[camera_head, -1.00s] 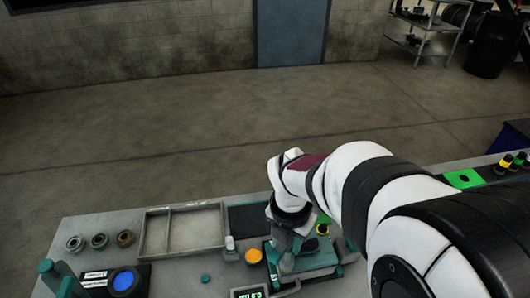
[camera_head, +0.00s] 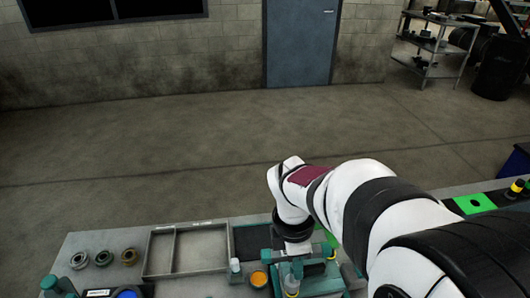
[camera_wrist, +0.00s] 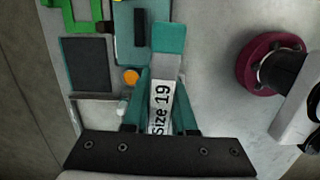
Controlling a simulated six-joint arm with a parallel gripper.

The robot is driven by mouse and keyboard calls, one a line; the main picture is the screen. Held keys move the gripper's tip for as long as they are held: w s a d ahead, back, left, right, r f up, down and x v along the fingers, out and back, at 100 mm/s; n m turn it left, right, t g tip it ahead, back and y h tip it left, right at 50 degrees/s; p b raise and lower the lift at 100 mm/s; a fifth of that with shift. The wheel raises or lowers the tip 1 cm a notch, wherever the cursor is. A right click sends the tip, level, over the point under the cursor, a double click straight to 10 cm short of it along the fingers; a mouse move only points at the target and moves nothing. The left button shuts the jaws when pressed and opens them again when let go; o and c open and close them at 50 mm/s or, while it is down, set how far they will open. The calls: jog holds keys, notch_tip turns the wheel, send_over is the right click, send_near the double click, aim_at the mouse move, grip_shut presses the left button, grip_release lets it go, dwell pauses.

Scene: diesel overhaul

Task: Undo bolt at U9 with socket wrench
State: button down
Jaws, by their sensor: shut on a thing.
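My gripper (camera_wrist: 162,100) is shut on a grey tool with a teal end block and a "Size 19" label, seemingly the socket wrench (camera_wrist: 163,75). In the wrist view the tool points away from the jaws, over the bench. In the head view my gripper (camera_head: 292,268) is low over a teal fixture (camera_head: 325,278) at the bench's front, and my arm hides part of it. The bolt at U9 cannot be made out, and I cannot tell whether the wrench touches anything.
A grey divided tray (camera_head: 187,250) and several ring parts (camera_head: 103,258) lie to the left. An orange disc (camera_head: 259,279) and a small white bottle (camera_head: 235,266) are close beside the fixture. A dark mat (camera_wrist: 90,65) lies near them. A green square (camera_head: 470,204) is at right.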

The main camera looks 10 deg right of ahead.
jog(key=m, duration=0.3)
jog(key=shift+m, duration=0.4)
jog(key=m, duration=0.3)
jog(key=shift+m+g, duration=0.4)
jog(key=m, duration=0.5)
jog(key=shift+s+m+y, duration=0.1)
jog(key=shift+m+y, duration=0.3)
jog(key=m, duration=0.5)
jog(key=shift+a+m+y, duration=0.1)
jog(key=shift+m+y, duration=0.2)
jog(key=shift+m, duration=0.1)
jog(key=m, duration=0.4)
jog(key=shift+s, duration=0.1)
